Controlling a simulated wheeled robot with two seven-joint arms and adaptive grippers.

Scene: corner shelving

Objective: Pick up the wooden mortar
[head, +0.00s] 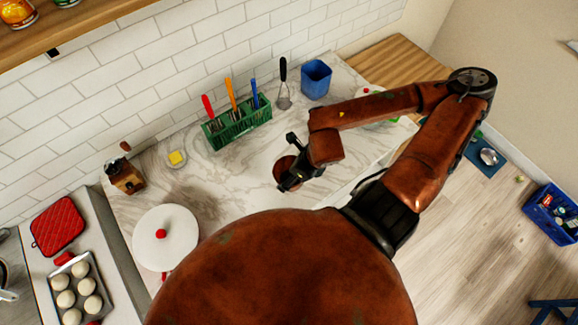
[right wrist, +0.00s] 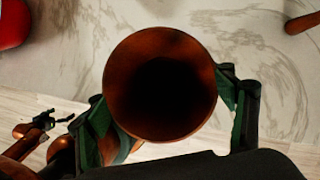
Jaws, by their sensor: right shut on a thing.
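The wooden mortar (head: 282,172) is a round, reddish-brown bowl over the front part of the marble counter, partly hidden by my right gripper (head: 291,164). In the right wrist view the mortar (right wrist: 160,84) shows its round rim and dark hollow facing the camera. My right gripper (right wrist: 172,118) is shut on it, with a finger on either side. Whether the mortar touches the counter is hard to tell. What looks like my left gripper (right wrist: 50,119) is small at the left of the right wrist view, away from the mortar; its jaw opening is unclear.
A green utensil holder (head: 238,126), a whisk (head: 284,88) and a blue container (head: 316,79) stand behind on the counter (head: 222,177). A white lidded pot (head: 165,238) and a coffee grinder (head: 125,177) are at left. A wooden stick-like end (right wrist: 303,22) shows beyond the mortar.

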